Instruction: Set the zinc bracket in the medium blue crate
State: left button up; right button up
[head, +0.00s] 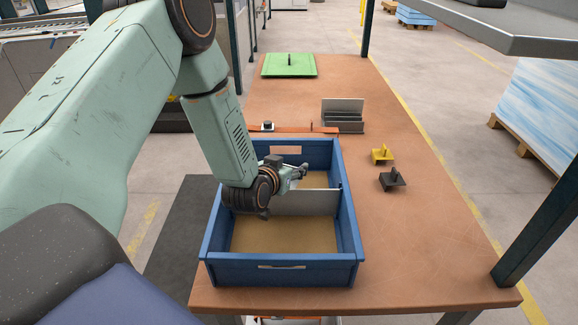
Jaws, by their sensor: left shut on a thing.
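The medium blue crate (348,236) stands on the brown table, with a tan floor and a grey upright panel (312,203) across its middle. My left gripper (300,171) is inside the crate's outline, over the part behind the panel. It is shut on a small pale grey piece, the zinc bracket (294,182), which is largely hidden by the gripper and wrist. I cannot tell whether the bracket touches the crate floor. My right gripper is not in view.
A yellow bracket (382,155) and a black bracket (392,180) lie right of the crate on the table (430,240). Grey folded metal (343,112) stands behind the crate. A green plate (288,67) lies at the far end. A dark post rises at the right.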

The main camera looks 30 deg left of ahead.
pick_arm(q)
jog(key=shift+s+a+f, duration=0.15)
jog(key=shift+a+f, duration=0.25)
jog(key=shift+f, duration=0.1)
jog(key=o, duration=1)
jog(key=shift+d+r, duration=0.1)
jog(key=shift+d, duration=0.2)
jog(key=shift+o, duration=0.8)
jog(key=shift+a, duration=0.2)
